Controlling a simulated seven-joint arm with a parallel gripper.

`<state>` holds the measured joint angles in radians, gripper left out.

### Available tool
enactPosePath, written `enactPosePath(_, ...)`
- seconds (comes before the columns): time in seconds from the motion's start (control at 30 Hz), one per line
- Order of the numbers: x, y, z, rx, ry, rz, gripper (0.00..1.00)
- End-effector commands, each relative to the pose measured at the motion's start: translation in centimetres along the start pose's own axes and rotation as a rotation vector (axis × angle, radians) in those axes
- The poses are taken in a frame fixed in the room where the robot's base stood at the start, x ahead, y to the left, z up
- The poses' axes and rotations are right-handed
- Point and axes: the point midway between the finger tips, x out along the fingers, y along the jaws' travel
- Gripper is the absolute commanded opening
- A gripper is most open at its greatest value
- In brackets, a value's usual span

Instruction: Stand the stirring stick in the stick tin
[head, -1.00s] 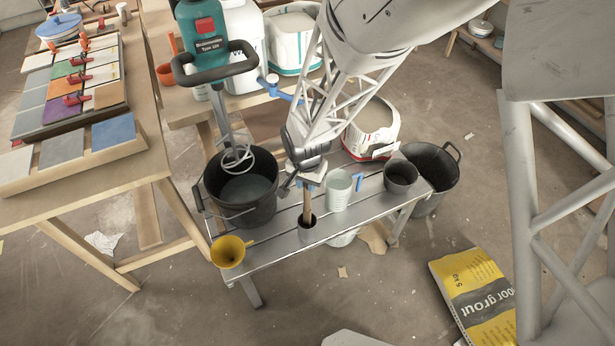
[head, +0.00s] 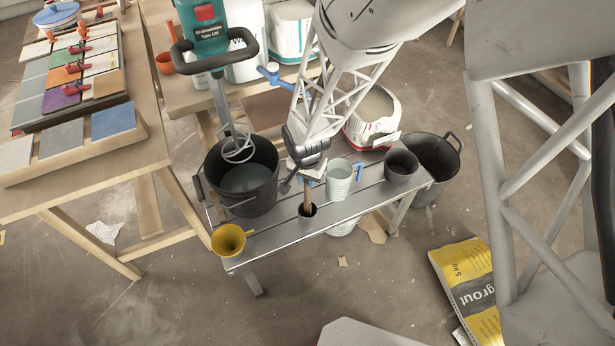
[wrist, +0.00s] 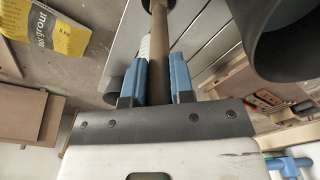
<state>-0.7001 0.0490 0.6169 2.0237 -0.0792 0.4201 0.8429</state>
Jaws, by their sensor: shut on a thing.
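The stirring stick (head: 307,191) is a brown wooden rod, held upright over the bench. My gripper (head: 307,178) is shut on its upper part. In the wrist view, the blue fingers of my gripper (wrist: 161,82) press on both sides of the stick (wrist: 160,45). The stick tin (head: 307,214) is a small dark cylinder standing near the front edge of the bench. The stick's lower end overlaps the tin's mouth in the head view; how deep it reaches is hidden.
A grout bag (head: 465,290) lies on the floor at right.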

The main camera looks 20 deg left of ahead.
Motion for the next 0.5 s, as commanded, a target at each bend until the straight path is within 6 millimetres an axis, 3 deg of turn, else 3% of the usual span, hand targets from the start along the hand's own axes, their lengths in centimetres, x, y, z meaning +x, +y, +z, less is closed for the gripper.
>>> enactPosePath(0.07,-0.01,0.0,0.0,0.0,0.0,0.0,0.0)
enactPosePath(0.1,-0.01,0.0,0.0,0.0,0.0,0.0,0.27)
enactPosePath(0.27,-0.01,0.0,0.0,0.0,0.0,0.0,0.51)
enactPosePath(0.5,-0.01,0.0,0.0,0.0,0.0,0.0,0.52)
